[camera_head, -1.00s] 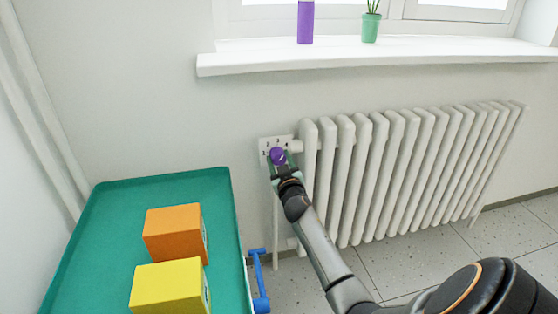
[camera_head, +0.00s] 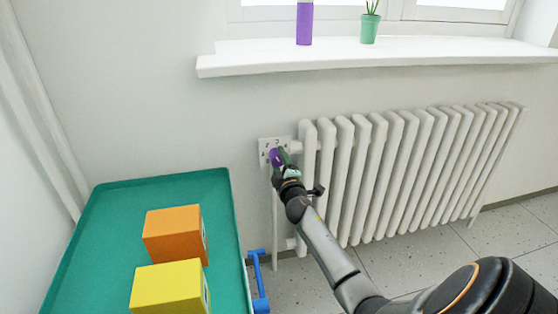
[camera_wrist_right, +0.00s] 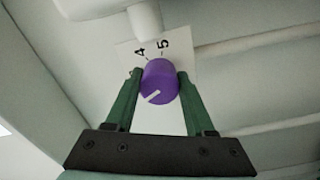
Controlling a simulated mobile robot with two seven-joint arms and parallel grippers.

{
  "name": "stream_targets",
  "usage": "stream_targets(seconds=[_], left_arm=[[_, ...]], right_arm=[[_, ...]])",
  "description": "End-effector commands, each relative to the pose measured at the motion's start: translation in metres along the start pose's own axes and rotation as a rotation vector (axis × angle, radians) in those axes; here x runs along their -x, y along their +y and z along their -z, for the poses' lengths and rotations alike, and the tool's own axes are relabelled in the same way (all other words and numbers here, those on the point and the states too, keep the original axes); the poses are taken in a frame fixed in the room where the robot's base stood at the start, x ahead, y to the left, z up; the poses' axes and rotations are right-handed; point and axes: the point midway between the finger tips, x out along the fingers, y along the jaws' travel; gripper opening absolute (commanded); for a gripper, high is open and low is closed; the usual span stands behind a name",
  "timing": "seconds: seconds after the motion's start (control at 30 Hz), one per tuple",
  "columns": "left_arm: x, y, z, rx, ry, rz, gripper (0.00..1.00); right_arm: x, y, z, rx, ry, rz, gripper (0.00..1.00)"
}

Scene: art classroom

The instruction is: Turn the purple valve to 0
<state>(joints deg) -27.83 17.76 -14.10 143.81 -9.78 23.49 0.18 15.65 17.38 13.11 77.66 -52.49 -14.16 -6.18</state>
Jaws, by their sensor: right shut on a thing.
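The purple valve (camera_head: 274,157) is a round knob in front of a white number plate (camera_head: 264,146) on the wall, at the radiator's left end. My right gripper (camera_head: 281,160) is at the valve. In the right wrist view the valve (camera_wrist_right: 160,80) sits between the two green fingers of my right gripper (camera_wrist_right: 160,92), which are shut on its sides. A white pointer mark shows on the valve's face, towards the lower left in that view. The numbers 4 and 5 show on the plate (camera_wrist_right: 181,50) there; other numbers are hidden. My left gripper is not in view.
The white radiator (camera_head: 400,175) is right of the valve. A teal-topped cart (camera_head: 110,215) with an orange box (camera_head: 172,235) and a yellow box (camera_head: 165,288) stands at left. The window sill (camera_head: 380,58) above holds a purple bottle (camera_head: 304,24) and a potted plant (camera_head: 369,28).

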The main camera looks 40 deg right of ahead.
Motion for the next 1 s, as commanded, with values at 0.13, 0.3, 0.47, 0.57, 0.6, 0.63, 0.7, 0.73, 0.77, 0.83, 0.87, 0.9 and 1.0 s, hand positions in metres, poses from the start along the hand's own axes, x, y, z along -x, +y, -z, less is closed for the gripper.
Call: stream_targets(seconds=[0.13,0.3,0.47,0.57,0.6,0.63,0.7,0.73,0.77,0.83,0.87,0.9,1.0], left_arm=[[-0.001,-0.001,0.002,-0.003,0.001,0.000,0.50],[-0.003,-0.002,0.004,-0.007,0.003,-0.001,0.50],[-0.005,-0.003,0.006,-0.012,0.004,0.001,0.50],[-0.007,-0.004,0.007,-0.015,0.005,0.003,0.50],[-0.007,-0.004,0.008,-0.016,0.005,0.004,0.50],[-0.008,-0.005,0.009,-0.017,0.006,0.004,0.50],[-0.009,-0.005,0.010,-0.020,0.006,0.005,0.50],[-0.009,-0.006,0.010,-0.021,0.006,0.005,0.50],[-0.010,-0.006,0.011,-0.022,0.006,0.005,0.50],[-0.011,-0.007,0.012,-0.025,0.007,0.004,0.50],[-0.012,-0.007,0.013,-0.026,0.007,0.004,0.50],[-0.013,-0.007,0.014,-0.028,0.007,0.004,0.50],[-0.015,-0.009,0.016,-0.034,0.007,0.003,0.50]], right_arm=[[0.000,0.000,-0.001,0.142,0.001,0.003,0.00],[0.000,0.001,-0.001,0.303,0.005,0.003,0.00],[0.000,0.002,0.000,0.456,0.008,0.003,0.00],[0.000,0.002,0.000,0.551,0.010,0.004,0.00],[0.000,0.002,0.000,0.588,0.011,0.004,0.00],[0.000,0.002,0.000,0.617,0.011,0.005,0.00],[0.000,0.002,0.000,0.684,0.013,0.005,0.00],[0.000,0.002,0.000,0.712,0.013,0.005,0.00],[0.000,0.003,0.000,0.741,0.013,0.005,0.00],[0.000,0.003,0.000,0.807,0.015,0.006,0.00],[0.000,0.003,0.000,0.835,0.016,0.006,0.00],[0.000,0.003,0.000,0.874,0.016,0.005,0.00],[0.000,0.003,0.001,0.968,0.018,0.006,0.00]])
